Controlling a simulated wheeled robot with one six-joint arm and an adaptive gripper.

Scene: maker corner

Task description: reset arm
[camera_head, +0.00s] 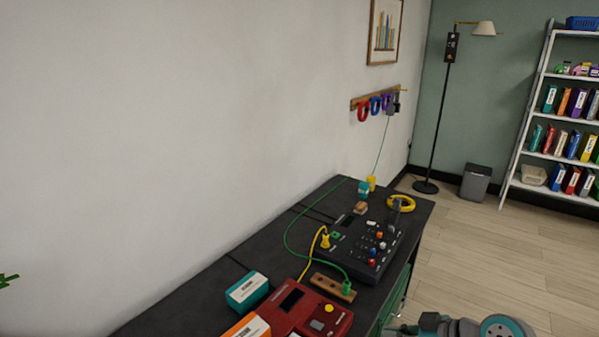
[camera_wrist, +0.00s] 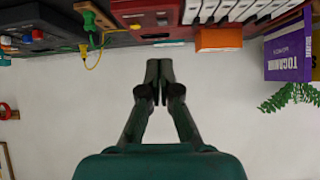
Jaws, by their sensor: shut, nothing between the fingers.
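My gripper (camera_wrist: 158,84) shows in the wrist view, with its two fingertips together and nothing between them. The wrist view is upside down, and the fingers stand out against the pale wall, apart from the things on the bench. In the head view only part of my arm (camera_head: 465,326) shows at the bottom right, beside the bench. The gripper itself is outside the head view.
The black bench (camera_head: 185,310) holds a red device (camera_head: 308,314), a dark control box (camera_head: 365,245), a teal-and-white box (camera_head: 246,291) and cables. A floor lamp (camera_head: 445,110), bin (camera_head: 475,182) and shelf (camera_head: 545,120) stand behind. The floor right of the bench is clear.

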